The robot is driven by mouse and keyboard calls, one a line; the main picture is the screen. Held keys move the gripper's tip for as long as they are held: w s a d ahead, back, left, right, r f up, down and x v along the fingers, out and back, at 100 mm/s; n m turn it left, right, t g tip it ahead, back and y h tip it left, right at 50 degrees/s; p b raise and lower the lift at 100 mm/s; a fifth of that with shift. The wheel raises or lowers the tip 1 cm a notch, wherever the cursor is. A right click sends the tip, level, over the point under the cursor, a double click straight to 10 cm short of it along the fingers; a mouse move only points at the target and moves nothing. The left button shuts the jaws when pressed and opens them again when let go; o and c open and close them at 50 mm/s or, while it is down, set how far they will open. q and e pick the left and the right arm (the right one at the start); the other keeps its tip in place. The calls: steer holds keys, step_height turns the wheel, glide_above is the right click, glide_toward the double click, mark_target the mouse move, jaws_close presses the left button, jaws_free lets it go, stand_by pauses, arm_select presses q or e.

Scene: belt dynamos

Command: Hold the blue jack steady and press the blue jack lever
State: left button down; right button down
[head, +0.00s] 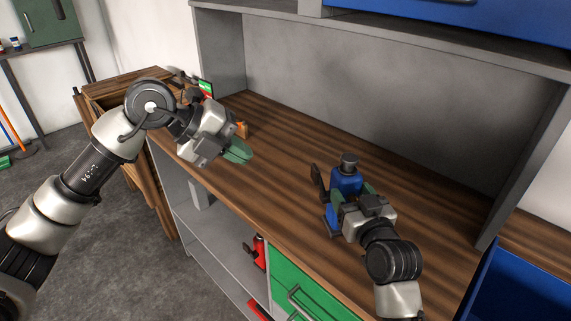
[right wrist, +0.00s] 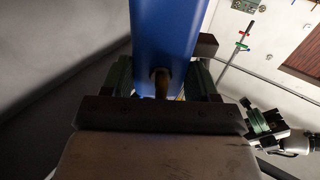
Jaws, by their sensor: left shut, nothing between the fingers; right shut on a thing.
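The blue jack (head: 346,180) stands upright on the wooden workbench, with a dark round top. My right gripper (head: 353,197) is shut on its body. In the right wrist view the blue body of the jack (right wrist: 165,35) rises between the two green fingers of the right gripper (right wrist: 160,85). A dark upright part, likely the blue jack lever (head: 319,183), shows at the jack's left side. My left gripper (head: 239,152) is shut and empty over the bench, well to the left of the jack. It also shows at the right of the right wrist view (right wrist: 262,122).
The wooden benchtop (head: 290,165) is clear between my grippers. An orange thing (head: 241,129) lies behind the left gripper. A grey back panel and side posts bound the bench. Below are a red thing (head: 258,252) on a shelf and a green drawer (head: 300,290).

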mark_target(312, 178)
arm_select(q)
steer(key=x, duration=0.4)
steer(key=d+r+x, duration=0.1)
steer(key=x, duration=0.3)
steer(key=r+x, duration=0.1)
steer(key=x, duration=0.3)
steer(key=shift+w+d+f, duration=0.25)
steer(key=shift+w+d, duration=0.05)
steer(key=shift+d, duration=0.35)
